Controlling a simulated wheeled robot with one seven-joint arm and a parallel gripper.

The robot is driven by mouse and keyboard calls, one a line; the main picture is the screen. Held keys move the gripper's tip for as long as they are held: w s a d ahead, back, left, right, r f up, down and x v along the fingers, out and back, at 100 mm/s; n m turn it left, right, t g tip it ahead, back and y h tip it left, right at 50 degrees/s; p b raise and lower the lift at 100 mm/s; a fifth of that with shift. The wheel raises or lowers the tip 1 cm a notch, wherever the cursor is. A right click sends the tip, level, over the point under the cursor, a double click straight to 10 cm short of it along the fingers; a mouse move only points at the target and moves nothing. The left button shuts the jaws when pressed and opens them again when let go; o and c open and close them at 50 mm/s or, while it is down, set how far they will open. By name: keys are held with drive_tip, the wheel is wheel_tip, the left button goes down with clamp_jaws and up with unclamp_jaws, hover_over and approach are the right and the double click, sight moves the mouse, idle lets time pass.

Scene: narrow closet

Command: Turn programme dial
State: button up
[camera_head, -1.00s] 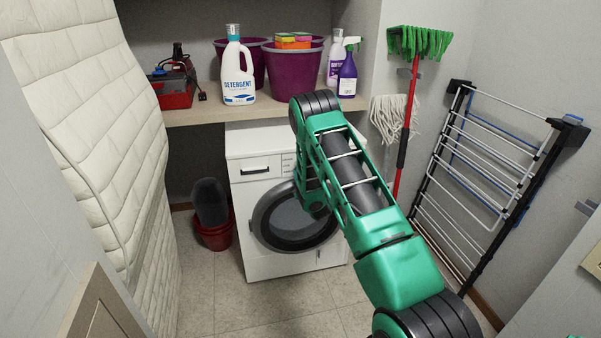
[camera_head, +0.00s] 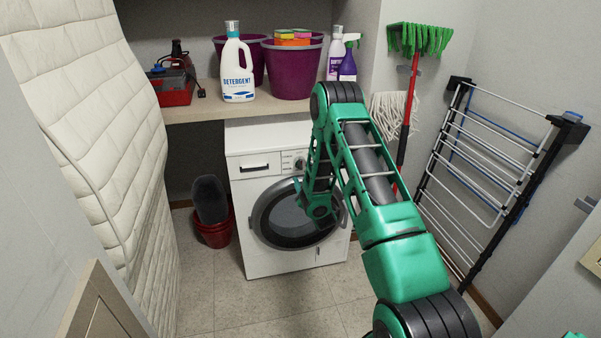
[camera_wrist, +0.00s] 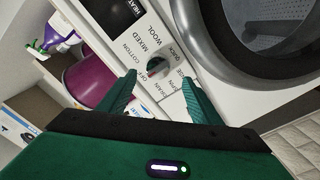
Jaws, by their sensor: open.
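The programme dial (camera_wrist: 158,66) is a small round knob on the white washing machine's panel, ringed by printed words such as WOOL, MIXED, COTTON and QUICK. It also shows small in the head view (camera_head: 299,164), just left of my arm. My gripper (camera_wrist: 159,80) is open and empty in the wrist view, one green finger on each side of the dial's area. The fingertips appear just short of the dial; I cannot tell the depth gap. The washing machine (camera_head: 249,190) stands under a shelf.
The round door (camera_head: 262,225) is below the dial. The shelf (camera_head: 205,113) above holds a detergent bottle (camera_head: 238,75), purple tubs (camera_head: 292,72) and spray bottles (camera_head: 347,68). A drying rack (camera_head: 490,150) leans at right, a padded mattress (camera_head: 90,120) at left.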

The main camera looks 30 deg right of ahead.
drive_tip(key=shift+v, duration=2.45)
drive_tip(key=s+d+r+m+g+h, duration=0.1)
drive_tip(key=s+d+r+m+g, duration=0.2)
drive_tip(key=d+r+g, duration=0.4)
drive_tip(key=s+r+m+g, duration=0.35)
drive_tip(key=s+r, duration=0.35)
drive_tip(key=s, duration=0.5)
drive_tip(key=s+a+r+m+g+y, duration=0.2)
drive_tip(key=s+a, duration=0.3)
drive_tip(key=s, duration=0.6)
drive_tip(key=s+a+r+m+g+y, duration=0.2)
drive_tip(key=s+a, duration=0.3)
drive_tip(key=s, duration=0.7)
drive_tip(key=s+a+r+m+g+y, duration=0.2)
drive_tip(key=s+a, duration=0.3)
drive_tip(key=s, duration=0.6)
drive_tip(key=shift+a+r+g, duration=0.25)
drive_tip(key=shift+r+g, duration=0.2)
drive_tip(key=shift+r, duration=0.05)
drive_tip(key=shift+s, duration=0.1)
